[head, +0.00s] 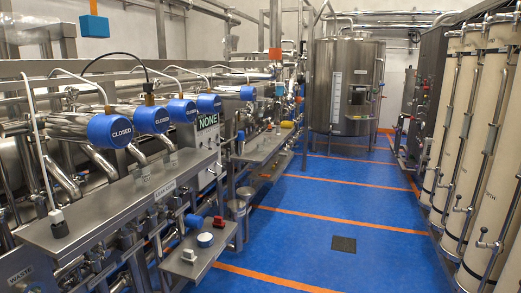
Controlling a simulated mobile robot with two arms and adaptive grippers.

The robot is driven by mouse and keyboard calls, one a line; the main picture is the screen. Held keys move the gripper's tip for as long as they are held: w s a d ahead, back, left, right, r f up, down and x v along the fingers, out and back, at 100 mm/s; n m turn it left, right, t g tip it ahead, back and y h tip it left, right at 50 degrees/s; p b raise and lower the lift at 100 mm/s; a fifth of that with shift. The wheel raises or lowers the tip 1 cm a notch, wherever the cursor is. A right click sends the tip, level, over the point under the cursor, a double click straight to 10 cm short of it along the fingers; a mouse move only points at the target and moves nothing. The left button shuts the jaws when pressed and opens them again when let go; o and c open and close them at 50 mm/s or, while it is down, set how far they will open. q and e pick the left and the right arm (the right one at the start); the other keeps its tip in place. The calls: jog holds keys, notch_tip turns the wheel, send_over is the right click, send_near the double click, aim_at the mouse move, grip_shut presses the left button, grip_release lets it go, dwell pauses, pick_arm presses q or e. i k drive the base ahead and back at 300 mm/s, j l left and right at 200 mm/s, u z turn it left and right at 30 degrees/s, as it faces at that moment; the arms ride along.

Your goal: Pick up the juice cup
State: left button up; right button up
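I cannot make out a juice cup for certain in the head view. Several small items sit on the low steel ledge (212,262) at the front: a round blue and white item (205,240), a red item (219,222) and a small whitish item (189,255). A small yellow item (287,124) lies on a ledge farther back, too small to identify. Neither of my grippers shows in the view.
Steel pipework with blue round caps (152,120) and a steel counter (120,205) line the left. A large steel tank (345,80) stands at the back. Tall cream cylinders (490,150) line the right. The blue floor (340,205) between is open, with a dark drain (343,244).

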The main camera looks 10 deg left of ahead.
aim_at(259, 145)
jog(key=i+j, duration=0.15)
jog(key=i, duration=0.4)
jog(key=i+j+z, duration=0.1)
jog(key=i, duration=0.45)
jog(key=i+j, duration=0.15)
jog(key=i, duration=0.4)
jog(key=i+j, duration=0.2)
jog(key=i, duration=0.4)
jog(key=i+j+z, duration=0.1)
jog(key=i, duration=0.45)
